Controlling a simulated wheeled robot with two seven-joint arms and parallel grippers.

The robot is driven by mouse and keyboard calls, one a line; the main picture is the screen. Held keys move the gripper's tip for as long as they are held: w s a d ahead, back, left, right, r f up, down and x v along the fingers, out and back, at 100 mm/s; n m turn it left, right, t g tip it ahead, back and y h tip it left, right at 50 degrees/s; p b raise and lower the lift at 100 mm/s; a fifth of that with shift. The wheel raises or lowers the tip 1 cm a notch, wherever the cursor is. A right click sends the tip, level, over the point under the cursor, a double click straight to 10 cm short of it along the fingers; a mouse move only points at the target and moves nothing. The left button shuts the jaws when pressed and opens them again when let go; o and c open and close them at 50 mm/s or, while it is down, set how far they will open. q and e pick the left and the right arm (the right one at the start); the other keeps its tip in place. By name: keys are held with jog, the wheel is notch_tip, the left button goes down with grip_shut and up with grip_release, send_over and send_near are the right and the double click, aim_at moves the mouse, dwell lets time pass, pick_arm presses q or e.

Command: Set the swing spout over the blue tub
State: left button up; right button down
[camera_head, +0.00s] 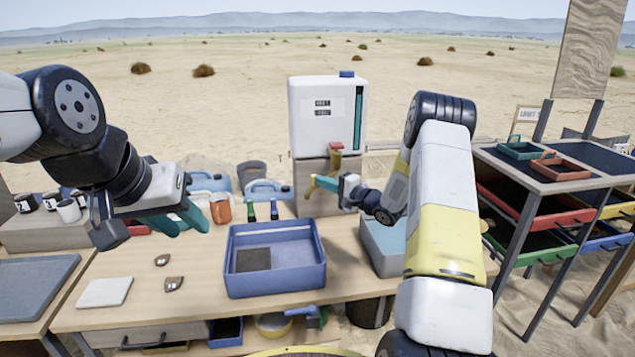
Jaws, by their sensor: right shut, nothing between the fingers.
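The swing spout (336,160) is a brass pipe with a red handle on the front of a white tank (318,112). A yellow end of it seems to show by my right gripper's tips. The blue tub (318,282) stands on the workbench, in front and to the left of the tank, with a dark square patch on its floor. My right gripper (322,184) is shut and empty, pointing left beside the spout; I cannot tell whether it touches it. My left gripper (194,230) seems open and empty, left of the blue tub, its teal fingertips apart.
A grey-blue tub (382,262) stands right of the blue tub, partly behind my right arm. Two bottles (262,210), blue jerrycans (268,188) and an orange mug (221,208) stand behind. Shards (174,284) and a pale slab (105,292) lie front left. A drawer rack (535,185) is at right.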

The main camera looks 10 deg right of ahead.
aim_at(312, 180)
jog(key=shift+w+a+m+t+h, duration=0.25)
jog(key=shift+w+a+h, duration=0.15)
jog(key=shift+a, duration=0.35)
jog(key=shift+w+a+m+t+h, duration=0.3)
jog(key=shift+w+a, duration=0.15)
jog(key=shift+a, duration=0.3)
